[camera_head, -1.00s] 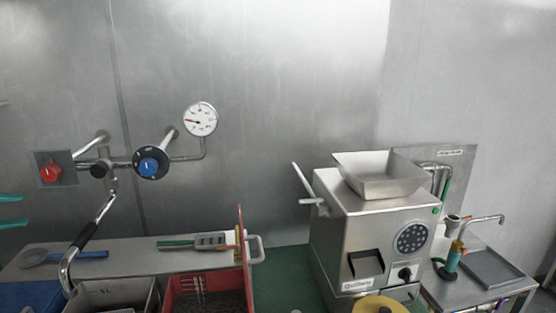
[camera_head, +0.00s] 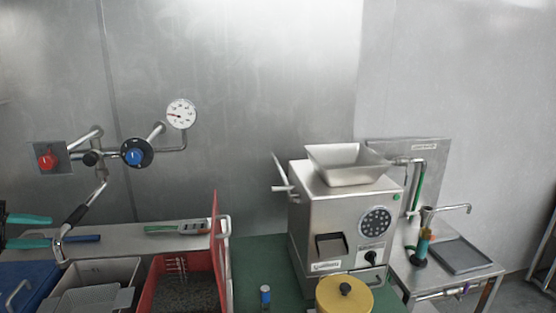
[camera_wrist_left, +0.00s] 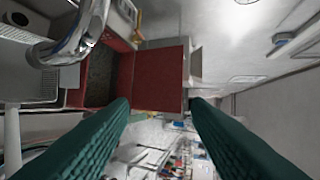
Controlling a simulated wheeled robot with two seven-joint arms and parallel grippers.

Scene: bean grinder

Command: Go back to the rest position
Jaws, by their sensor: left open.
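My left gripper (camera_head: 50,231) comes in at the left edge of the head view. Its two teal fingers are apart with nothing between them, near the curved end of the faucet pipe. I cannot tell whether they touch the pipe. In the left wrist view the open fingers (camera_wrist_left: 160,103) point toward a red panel (camera_wrist_left: 160,78), with no object held. My right gripper is not in view.
A metal grinder (camera_head: 350,222) with a hopper stands on a green surface. A yellow-lidded container (camera_head: 344,294) is in front. A red bin (camera_head: 160,285), grey bin (camera_head: 135,270) and blue container (camera_head: 42,270) sit lower left. Valves and a gauge (camera_head: 181,113) are on the wall.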

